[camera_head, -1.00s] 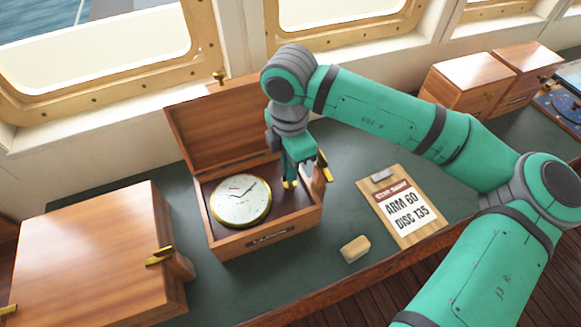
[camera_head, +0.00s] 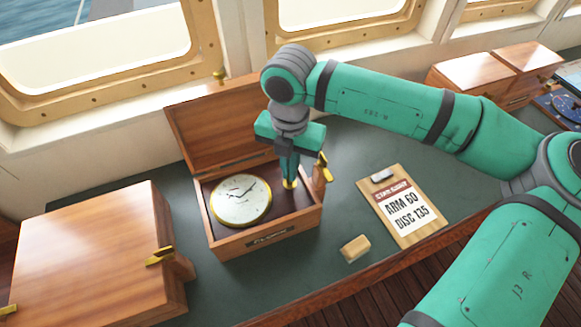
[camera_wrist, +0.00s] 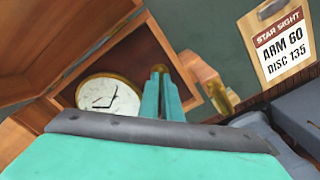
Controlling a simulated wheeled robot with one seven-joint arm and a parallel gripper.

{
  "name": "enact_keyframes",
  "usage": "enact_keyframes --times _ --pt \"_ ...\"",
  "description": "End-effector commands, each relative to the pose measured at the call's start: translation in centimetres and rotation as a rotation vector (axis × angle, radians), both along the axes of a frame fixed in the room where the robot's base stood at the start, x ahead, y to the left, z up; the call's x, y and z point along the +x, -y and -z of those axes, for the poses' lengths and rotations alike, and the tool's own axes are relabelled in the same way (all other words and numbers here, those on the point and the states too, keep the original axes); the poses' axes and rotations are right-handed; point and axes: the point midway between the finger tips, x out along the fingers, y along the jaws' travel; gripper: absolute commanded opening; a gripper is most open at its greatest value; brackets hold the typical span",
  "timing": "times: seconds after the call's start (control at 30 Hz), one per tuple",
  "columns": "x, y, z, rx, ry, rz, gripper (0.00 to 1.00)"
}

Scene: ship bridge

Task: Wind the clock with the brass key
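The clock (camera_head: 240,200) has a round white dial, black hands and a brass rim. It lies face up in an open wooden box (camera_head: 222,243) and also shows in the wrist view (camera_wrist: 108,98). My gripper (camera_head: 289,178) points down inside the box, to the right of the dial. Its teal fingers (camera_wrist: 161,82) are close together at the tips. A small brass piece, which looks like the key (camera_head: 290,185), shows at the fingertips, low in the box. Most of it is hidden by the fingers, and its lower end cannot be made out.
A brass fitting on a wooden block (camera_head: 321,170) stands at the box's right side, close to my gripper. The raised lid (camera_head: 205,130) is behind. A clipboard (camera_head: 400,208), a small tan block (camera_head: 355,248) and a closed wooden box (camera_head: 90,255) are on the counter.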

Motion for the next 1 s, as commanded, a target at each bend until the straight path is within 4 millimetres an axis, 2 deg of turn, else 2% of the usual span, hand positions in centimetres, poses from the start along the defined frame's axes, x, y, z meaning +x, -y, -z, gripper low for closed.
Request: enact_keyframes --times 1.0 --pt "0.08 0.03 -0.13 -0.002 0.003 -0.963 0.00"
